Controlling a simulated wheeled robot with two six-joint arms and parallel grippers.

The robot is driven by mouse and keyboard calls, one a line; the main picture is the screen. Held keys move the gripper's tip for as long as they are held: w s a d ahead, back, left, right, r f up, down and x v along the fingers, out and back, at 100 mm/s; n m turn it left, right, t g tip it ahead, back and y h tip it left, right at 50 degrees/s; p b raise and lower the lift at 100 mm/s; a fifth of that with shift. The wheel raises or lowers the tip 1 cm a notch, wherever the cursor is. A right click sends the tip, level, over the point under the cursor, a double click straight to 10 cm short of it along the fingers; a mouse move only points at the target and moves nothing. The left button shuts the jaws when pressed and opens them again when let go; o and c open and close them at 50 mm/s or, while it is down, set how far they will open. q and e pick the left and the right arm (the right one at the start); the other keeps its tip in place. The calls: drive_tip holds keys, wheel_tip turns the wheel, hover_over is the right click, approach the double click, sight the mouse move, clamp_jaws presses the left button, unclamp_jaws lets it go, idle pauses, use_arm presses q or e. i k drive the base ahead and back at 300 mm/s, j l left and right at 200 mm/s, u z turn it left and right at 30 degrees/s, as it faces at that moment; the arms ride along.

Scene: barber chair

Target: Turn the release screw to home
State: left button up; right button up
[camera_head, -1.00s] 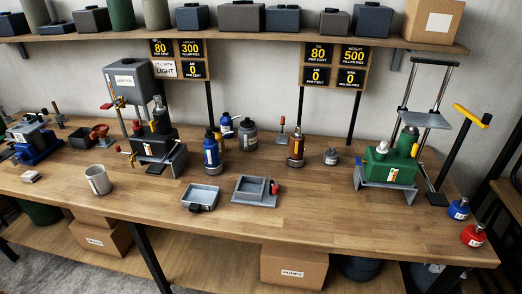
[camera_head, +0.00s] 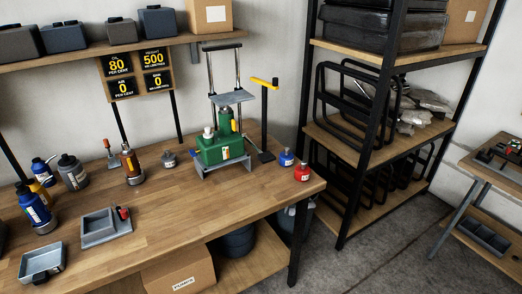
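A green hydraulic pump unit (camera_head: 222,149) stands in a grey cradle (camera_head: 224,168) near the right end of the workbench. Metal posts with a grey plate (camera_head: 232,97) rise behind it. A black lever with a yellow handle (camera_head: 264,83) stands upright to its right. A release screw is too small to make out on the unit. Neither of my grippers shows in this view.
The wooden workbench (camera_head: 180,205) has clear room in front of the green unit. A blue bottle (camera_head: 286,158) and a red bottle (camera_head: 302,173) stand at its right end. A grey tray (camera_head: 106,228) lies to the left. Black shelving (camera_head: 350,205) stands to the right.

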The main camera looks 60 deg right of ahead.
sight(194, 152)
drive_tip(key=z, duration=1.6)
drive_tip(key=i, duration=0.5)
